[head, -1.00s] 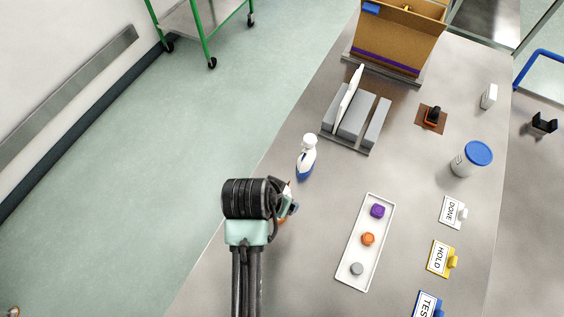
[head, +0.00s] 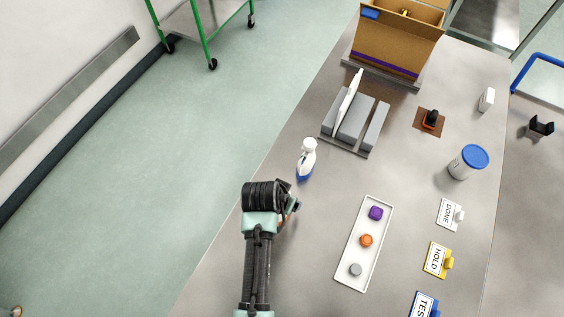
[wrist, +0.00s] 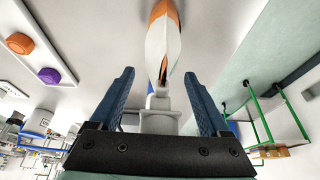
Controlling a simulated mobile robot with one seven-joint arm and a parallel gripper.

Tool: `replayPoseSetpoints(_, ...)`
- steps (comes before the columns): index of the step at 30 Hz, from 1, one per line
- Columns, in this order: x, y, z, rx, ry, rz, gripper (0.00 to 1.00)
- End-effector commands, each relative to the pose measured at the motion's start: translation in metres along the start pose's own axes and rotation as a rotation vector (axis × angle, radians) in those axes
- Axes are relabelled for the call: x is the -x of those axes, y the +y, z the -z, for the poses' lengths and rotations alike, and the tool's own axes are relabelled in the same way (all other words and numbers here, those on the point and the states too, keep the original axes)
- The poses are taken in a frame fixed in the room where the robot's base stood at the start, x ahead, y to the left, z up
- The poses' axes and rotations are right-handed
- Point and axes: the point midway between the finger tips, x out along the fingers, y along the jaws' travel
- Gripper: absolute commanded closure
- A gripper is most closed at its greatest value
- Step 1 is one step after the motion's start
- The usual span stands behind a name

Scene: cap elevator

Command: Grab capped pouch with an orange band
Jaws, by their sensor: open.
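In the wrist view the pouch with an orange band (wrist: 163,45) is at top centre. It is white with orange along its upper part, and it narrows to a white neck and cap (wrist: 160,103). My gripper (wrist: 160,98) is open, with its two blue fingers apart on either side of the neck and cap. Neither finger visibly touches it.
A white-capped pouch with a blue band (head: 307,160) stands just beyond my gripper. A white tray (head: 347,278) with purple, orange and grey caps lies to the right. A grey slotted rack (head: 352,122) and a cardboard box (head: 395,45) are further back.

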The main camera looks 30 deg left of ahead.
Motion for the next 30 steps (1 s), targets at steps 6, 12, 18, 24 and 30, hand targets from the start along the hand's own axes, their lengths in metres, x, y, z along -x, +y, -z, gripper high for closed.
replayPoseSetpoints(6, 0.0003, 0.0000, 0.0003, 0.000, 0.001, 0.000, 0.38)
replayPoseSetpoints(12, 0.0004, 0.0001, 0.0003, 0.000, 0.000, 0.000, 0.74)
replayPoseSetpoints(18, 0.0005, 0.0001, 0.0004, 0.000, 0.001, 0.000, 1.00)
replayPoseSetpoints(24, 0.0008, 0.0000, 0.0009, 0.000, 0.002, 0.000, 1.00)
replayPoseSetpoints(30, 0.0087, -0.0002, 0.0050, -0.001, 0.004, 0.001, 1.00)
